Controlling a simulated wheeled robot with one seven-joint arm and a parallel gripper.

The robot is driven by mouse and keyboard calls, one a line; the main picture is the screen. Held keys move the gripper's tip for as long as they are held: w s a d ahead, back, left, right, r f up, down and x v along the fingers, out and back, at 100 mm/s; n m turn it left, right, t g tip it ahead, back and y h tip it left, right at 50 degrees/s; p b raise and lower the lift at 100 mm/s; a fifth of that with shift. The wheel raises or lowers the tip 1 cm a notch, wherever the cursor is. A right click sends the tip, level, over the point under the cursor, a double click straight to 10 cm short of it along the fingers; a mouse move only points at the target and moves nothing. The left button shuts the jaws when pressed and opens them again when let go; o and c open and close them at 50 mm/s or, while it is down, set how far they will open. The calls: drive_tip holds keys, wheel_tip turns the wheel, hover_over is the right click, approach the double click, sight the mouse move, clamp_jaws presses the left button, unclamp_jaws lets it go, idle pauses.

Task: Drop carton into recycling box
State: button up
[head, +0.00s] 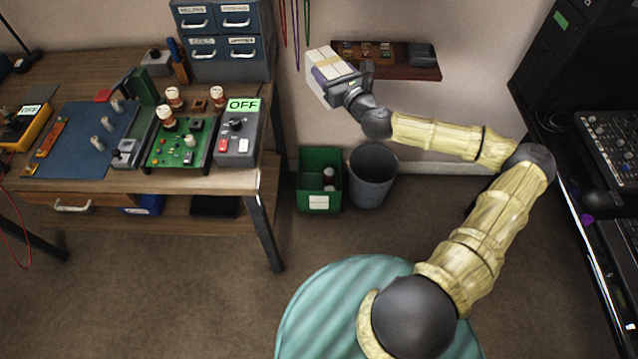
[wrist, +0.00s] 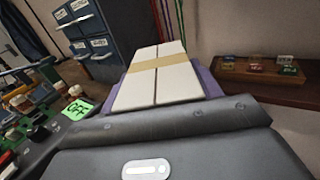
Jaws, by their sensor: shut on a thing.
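The carton (head: 327,62) is a pale box with a tan band across it. My gripper (head: 338,82) is shut on it and holds it in the air, right of the blue drawer cabinet and above floor level. In the wrist view the carton (wrist: 157,75) lies straight ahead, between purple finger pads (wrist: 208,84). The green recycling box (head: 310,197) with a white label stands on the floor against the wall, below the gripper. A pale can-like item (head: 328,176) shows inside it.
A grey bin (head: 372,178) stands right beside the green box. The workbench (head: 70,187) at left carries circuit boards and a control box (head: 236,140) reading OFF. A wall shelf (head: 400,69) with small items is behind the gripper. Carpet in front of the box is clear.

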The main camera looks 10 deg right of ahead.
drive_tip(key=shift+h, duration=0.3)
drive_tip(key=s+f, duration=0.1)
drive_tip(key=f, duration=0.1)
drive_tip(key=s+f, duration=0.2)
drive_tip(key=f, duration=0.1)
drive_tip(key=s+d+f, duration=0.1)
drive_tip(key=f, duration=0.1)
drive_tip(key=shift+s+f, duration=0.2)
drive_tip(key=shift+f, duration=0.15)
drive_tip(key=s+f, duration=0.5)
drive_tip(key=shift+a, duration=0.4)
